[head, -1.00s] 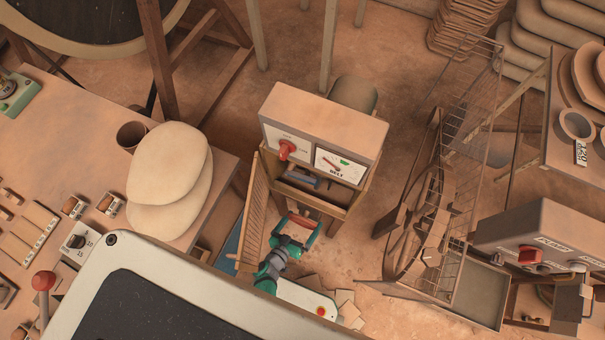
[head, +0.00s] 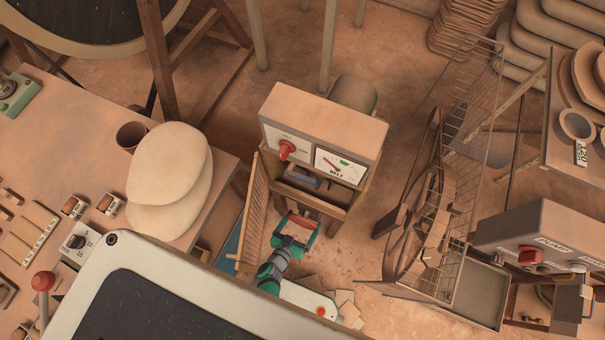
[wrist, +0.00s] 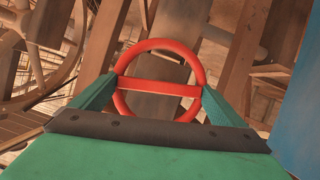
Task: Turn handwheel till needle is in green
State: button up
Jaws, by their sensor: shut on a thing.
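The red handwheel (wrist: 158,90), a ring with a crossbar, fills the middle of the wrist view. It shows as a small red bar in the head view (head: 301,221), low beside the cabinet. My gripper (wrist: 157,94) is shut on the wheel, one green finger on each side of the rim. In the head view my gripper (head: 294,233) reaches down at the wheel. The gauge marked BELT (head: 340,166) is on the cabinet's front. Its needle looks to lie left of the green patch, but it is very small. The wheel's mount is hidden.
The cabinet (head: 325,130) has a red knob (head: 287,149) left of the gauge and an open slatted door (head: 255,215) left of my gripper. A wire rack with a spoked wheel (head: 425,225) stands to the right. A table with pale round slabs (head: 168,165) is at left.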

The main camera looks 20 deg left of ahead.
jog(key=m+y, duration=0.2)
jog(key=m, duration=0.1)
jog(key=shift+y, duration=0.3)
jog(key=m+y, duration=0.2)
jog(key=m, duration=0.2)
jog(key=shift+t, duration=0.4)
jog(key=m+t+y, duration=0.1)
jog(key=m+y, duration=0.1)
jog(key=m, duration=0.1)
jog(key=shift+m, duration=0.3)
jog(key=m+t, duration=0.1)
jog(key=m, duration=0.2)
jog(key=shift+w+m+y, duration=0.15)
jog(key=shift+m+y, duration=0.25)
jog(key=shift+m+t, duration=0.3)
jog(key=shift+m, duration=0.1)
jog(key=o, duration=0.7)
jog(key=shift+o, duration=0.2)
jog(key=v, duration=1.1)
jog(key=shift+d, duration=0.1)
